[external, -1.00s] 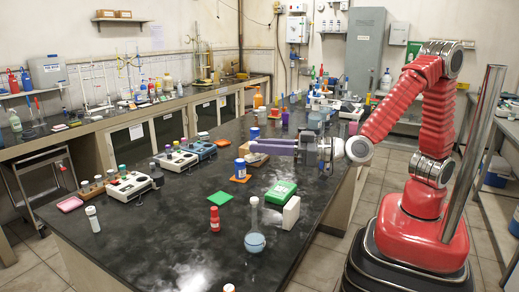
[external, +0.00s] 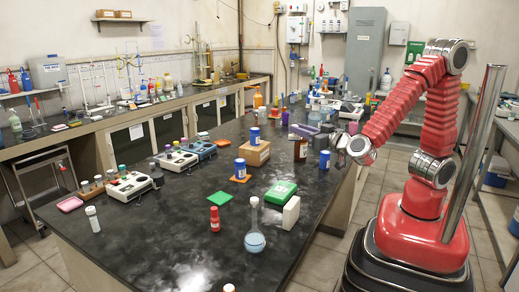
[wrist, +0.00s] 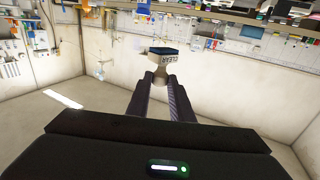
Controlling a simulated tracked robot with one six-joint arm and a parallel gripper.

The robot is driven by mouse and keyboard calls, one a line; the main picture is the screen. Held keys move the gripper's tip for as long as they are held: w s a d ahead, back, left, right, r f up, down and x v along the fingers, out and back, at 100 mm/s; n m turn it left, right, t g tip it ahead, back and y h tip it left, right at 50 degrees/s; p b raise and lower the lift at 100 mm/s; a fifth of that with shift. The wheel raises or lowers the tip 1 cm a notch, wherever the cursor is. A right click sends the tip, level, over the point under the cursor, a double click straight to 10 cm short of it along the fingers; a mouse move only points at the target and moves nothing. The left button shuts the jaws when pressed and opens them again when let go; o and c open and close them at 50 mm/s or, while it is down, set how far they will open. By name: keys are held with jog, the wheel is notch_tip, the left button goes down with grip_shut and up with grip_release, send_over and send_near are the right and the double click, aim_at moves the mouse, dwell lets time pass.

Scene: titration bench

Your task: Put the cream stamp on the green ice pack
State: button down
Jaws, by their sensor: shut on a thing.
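In the wrist view my gripper (wrist: 161,80) is shut on the stamp (wrist: 161,58), a pale piece with a dark blue face and the word CLEAR on its side. The stamp is held in the air between the fingertips. In the external view my wrist is right of the bench's middle; the fingers and stamp cannot be made out clearly there. A green pack (external: 281,190) with white markings lies on the black bench, nearer the camera than my wrist. I cannot tell for certain which one is the ice pack.
A white box (external: 291,212) and a flask of blue liquid (external: 255,238) stand just nearer than the green pack. A blue bottle (external: 324,160), a brown bottle (external: 300,149) and a cardboard box (external: 255,153) stand beyond it.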

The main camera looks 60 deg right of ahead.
aim_at(282, 192)
notch_tip(282, 192, down, 10)
dwell(0.5)
jog(key=shift+f, duration=2.8)
jog(key=shift+f, duration=2.1)
jog(key=shift+f, duration=0.1)
jog(key=c, duration=1.6)
grip_release()
jog(key=shift+o, duration=0.2)
jog(key=shift+a, duration=0.1)
